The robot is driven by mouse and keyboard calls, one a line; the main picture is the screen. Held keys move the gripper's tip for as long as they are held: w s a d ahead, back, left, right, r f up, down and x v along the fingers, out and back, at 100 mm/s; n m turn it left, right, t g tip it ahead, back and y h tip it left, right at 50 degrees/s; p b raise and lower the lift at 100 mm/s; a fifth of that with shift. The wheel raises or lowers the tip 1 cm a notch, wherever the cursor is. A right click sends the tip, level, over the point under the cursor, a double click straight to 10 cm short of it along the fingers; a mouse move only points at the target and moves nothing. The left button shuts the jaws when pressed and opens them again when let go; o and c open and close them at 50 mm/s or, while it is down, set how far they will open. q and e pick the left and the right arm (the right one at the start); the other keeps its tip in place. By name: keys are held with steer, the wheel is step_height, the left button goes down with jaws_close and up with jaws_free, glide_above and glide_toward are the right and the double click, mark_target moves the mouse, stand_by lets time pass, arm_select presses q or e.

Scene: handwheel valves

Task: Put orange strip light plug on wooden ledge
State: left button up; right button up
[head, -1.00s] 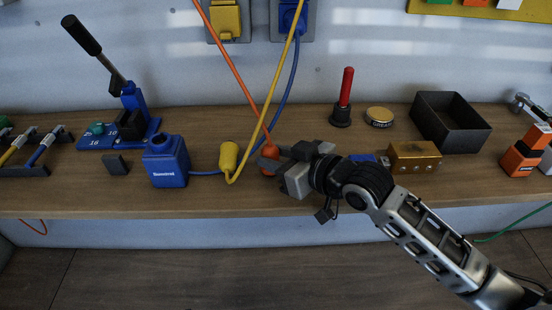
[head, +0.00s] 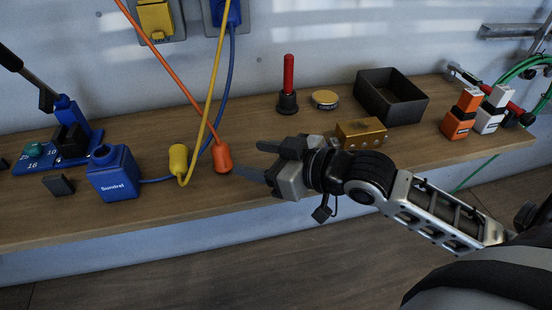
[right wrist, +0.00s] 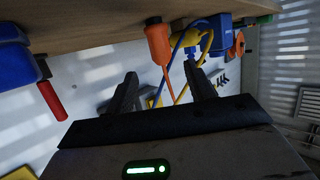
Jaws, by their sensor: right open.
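The orange strip light plug (head: 223,158) stands on the wooden ledge (head: 320,170), with its orange cord running up and left to the wall. In the right wrist view the plug (right wrist: 158,42) appears against the ledge (right wrist: 90,22), which is at the top of that picture. My right gripper (head: 250,158) is open and empty, just right of the plug, its fingers pointing toward it with a small gap. In the right wrist view the plug shows beyond the open fingers (right wrist: 163,88). My left gripper is not in view.
A yellow plug (head: 178,160) and a blue box (head: 113,178) stand left of the orange plug, with yellow and blue cords close by. A brass block (head: 361,133), red-handled tool (head: 288,85) and black tray (head: 391,97) stand to the right. The ledge's front strip is clear.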

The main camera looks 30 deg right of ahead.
steer(key=v, duration=0.2)
steer(key=shift+s+d, duration=0.15)
steer(key=shift+s, duration=0.15)
steer(key=shift+v, duration=0.75)
steer(key=shift+r, duration=0.1)
